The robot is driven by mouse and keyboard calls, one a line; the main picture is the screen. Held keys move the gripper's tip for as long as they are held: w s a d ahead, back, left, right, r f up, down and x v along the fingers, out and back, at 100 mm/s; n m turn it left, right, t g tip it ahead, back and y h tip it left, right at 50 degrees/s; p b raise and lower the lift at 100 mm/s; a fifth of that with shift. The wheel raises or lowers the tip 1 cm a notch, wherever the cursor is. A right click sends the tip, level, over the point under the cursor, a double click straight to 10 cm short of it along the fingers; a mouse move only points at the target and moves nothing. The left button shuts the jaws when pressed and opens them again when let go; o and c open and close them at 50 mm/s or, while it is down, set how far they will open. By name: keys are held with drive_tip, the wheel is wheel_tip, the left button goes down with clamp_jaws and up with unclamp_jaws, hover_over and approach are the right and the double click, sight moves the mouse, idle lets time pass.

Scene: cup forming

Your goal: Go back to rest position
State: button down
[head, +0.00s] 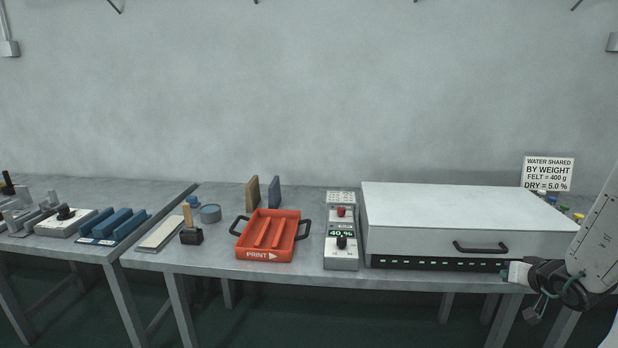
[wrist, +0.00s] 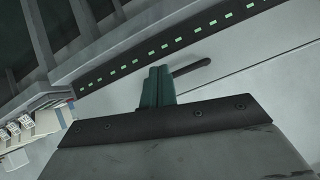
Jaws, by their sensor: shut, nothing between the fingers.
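My gripper (head: 514,274) is at the right in the head view, at the front right of the large white box (head: 455,200), near its lower dark strip. In the wrist view, its two green fingers (wrist: 157,86) are together with nothing between them. The box's black handle (head: 481,248) is on its front face, to the left of and above my gripper. In the wrist view a dark bar, likely that handle, shows just beyond the fingers (wrist: 193,67). Whether the fingers touch it I cannot tell.
An orange tray (head: 250,252) marked PRINT and a control box (head: 341,263) reading 40 stand left of the white box. A sign (head: 548,173) stands behind at the right. Several blue blocks (head: 112,226) lie on the left table. Open floor lies in front of the tables.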

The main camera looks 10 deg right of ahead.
drive_tip(key=s+a+r+g+y, duration=0.2)
drive_tip(key=a+r+y, duration=0.2)
drive_tip(key=a, duration=0.7)
drive_tip(key=s+a+r+g+y, duration=0.2)
drive_tip(key=a+r+y, duration=0.25)
drive_tip(key=a, duration=0.75)
drive_tip(key=s+a+r+n+g+h, duration=0.2)
drive_tip(key=s+a+r+h, duration=0.1)
drive_tip(key=s, duration=0.6)
drive_tip(key=s+a+r+n+g+h, duration=0.3)
drive_tip(key=s+a+r, duration=0.2)
drive_tip(key=s+a, duration=0.2)
drive_tip(key=shift+s+r, duration=0.25)
drive_tip(key=shift+s, duration=1.15)
